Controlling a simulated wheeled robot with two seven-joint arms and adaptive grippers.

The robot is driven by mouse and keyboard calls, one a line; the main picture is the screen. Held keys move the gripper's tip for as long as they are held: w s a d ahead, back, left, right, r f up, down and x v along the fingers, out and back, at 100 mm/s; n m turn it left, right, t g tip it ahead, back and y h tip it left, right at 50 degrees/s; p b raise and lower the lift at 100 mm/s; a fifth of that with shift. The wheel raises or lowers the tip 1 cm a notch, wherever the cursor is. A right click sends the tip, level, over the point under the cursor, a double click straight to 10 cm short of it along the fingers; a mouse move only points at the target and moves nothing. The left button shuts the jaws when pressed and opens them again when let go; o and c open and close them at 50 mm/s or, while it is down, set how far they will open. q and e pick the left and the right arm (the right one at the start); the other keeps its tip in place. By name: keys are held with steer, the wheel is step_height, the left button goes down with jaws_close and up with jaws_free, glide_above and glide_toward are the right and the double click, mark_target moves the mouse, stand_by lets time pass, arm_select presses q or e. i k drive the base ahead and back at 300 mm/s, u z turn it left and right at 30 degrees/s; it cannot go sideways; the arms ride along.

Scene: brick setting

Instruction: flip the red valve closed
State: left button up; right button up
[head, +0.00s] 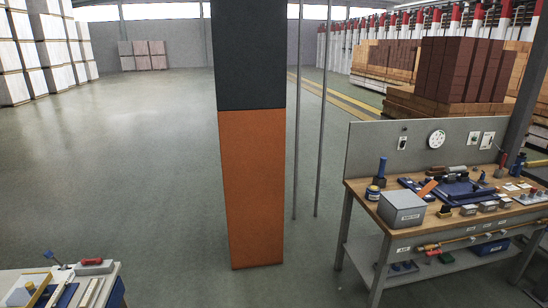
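No red valve can be made out for certain. A small red part (429,247) shows at a brassy pipe (470,236) along the front of the workbench at the right; it is too small to tell whether it is a valve or how its handle is turned. Another small red object (95,264) lies on a low table at the bottom left. Neither of my grippers is in view.
A pillar (252,190), dark above and orange below, stands mid-view, with two thin poles (296,150) to its right. The workbench (357,188) holds a grey box (402,207) and several tools. The low table (112,272) is at bottom left. Open floor (150,180) lies left of the pillar.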

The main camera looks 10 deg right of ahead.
mark_target(437, 252)
steer(key=i, duration=0.1)
steer(key=z, duration=2.45)
steer(key=i, duration=1.75)
steer(key=u, duration=3.4)
steer(key=k, duration=0.4)
steer(key=z, duration=2)
